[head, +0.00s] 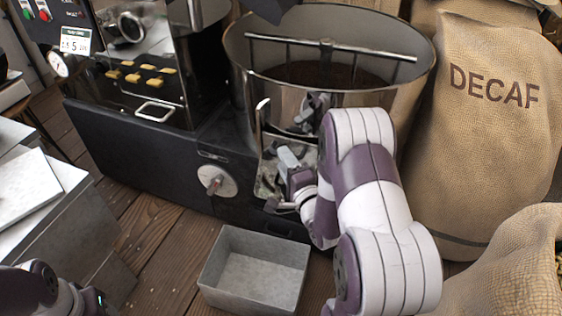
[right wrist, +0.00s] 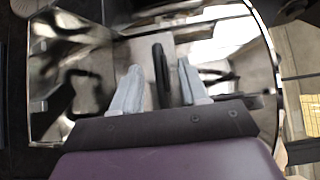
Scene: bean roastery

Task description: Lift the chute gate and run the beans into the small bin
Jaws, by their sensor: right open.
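The shiny metal chute gate (head: 267,182) is on the front of the round cooling drum (head: 240,50), partly hidden by my right gripper (head: 289,158). In the right wrist view the gate's plate (right wrist: 75,75) looks mirror-like, and a dark upright handle bar (right wrist: 161,75) stands between the grey fingers of my right gripper (right wrist: 158,80). The fingers are open, with a gap on each side of the bar. Dark beans (head: 320,74) lie in the drum. The small bin (head: 207,279) is a grey open box on the floor below the gate; its visible inside is empty. My left gripper's fingers do not show.
A black roaster base (head: 130,150) with a round knob (head: 217,181) stands left of the gate. A DECAF sack (head: 490,130) and another sack (head: 505,270) crowd the right side. Grey boxes (head: 50,205) stand at left. Wooden floor (head: 155,245) is clear left of the bin.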

